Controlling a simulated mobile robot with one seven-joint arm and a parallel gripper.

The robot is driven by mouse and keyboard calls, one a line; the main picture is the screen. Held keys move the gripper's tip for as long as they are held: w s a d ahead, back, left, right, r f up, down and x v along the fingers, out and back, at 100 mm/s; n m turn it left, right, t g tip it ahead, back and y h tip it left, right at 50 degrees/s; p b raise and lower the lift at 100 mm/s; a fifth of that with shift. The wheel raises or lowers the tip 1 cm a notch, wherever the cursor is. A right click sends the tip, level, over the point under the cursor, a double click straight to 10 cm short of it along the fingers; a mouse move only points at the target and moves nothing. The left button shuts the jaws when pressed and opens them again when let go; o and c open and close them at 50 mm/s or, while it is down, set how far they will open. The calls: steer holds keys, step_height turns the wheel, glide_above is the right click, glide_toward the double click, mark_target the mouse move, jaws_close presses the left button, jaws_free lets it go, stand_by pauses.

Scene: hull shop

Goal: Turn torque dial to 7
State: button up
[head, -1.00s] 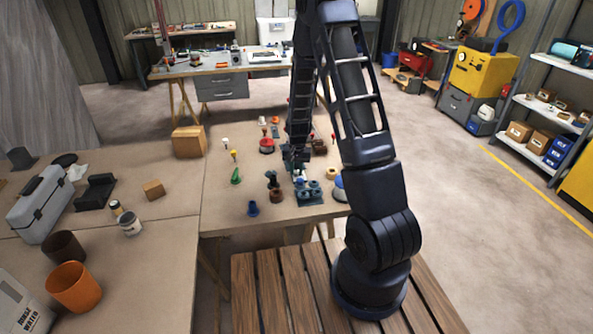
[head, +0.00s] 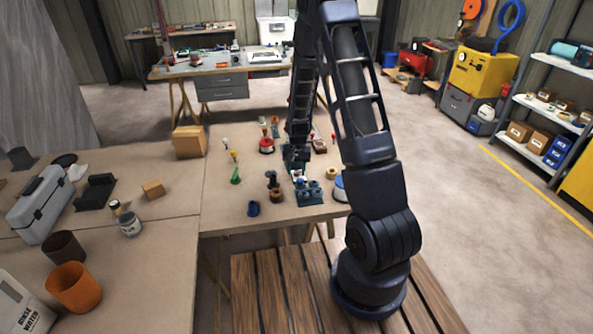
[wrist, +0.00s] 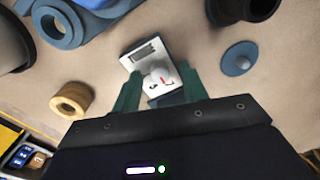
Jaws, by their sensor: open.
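The torque dial (wrist: 157,76) is a small white knob with a red mark, on a pale plate (wrist: 141,56) with a dark display window. In the wrist view the plate lies on the tan bench top between several round parts. My gripper (wrist: 157,86) is open, its two green fingers on either side of the knob. I cannot tell whether they touch it. The digits on the dial are too small to read. In the head view my gripper (head: 296,168) is low over the bench, and my arm hides much of the spot.
In the wrist view a wooden ring (wrist: 71,100) lies to the left, a blue disc (wrist: 239,57) to the right, and blue parts (wrist: 75,20) at the upper left. In the head view a cardboard box (head: 189,142) stands on the bench, and a red round part (head: 266,146) sits behind.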

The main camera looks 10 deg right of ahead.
mark_target(297, 172)
step_height(297, 172, up, 11)
stand_by(0.6)
steer(key=shift+f, duration=0.2)
steer(key=shift+s+f+m, duration=0.1)
steer(key=shift+s+m, duration=0.05)
steer(key=shift+m, duration=0.65)
steer(key=shift+m, duration=0.3)
step_height(297, 172, down, 10)
steer(key=shift+f, duration=0.25)
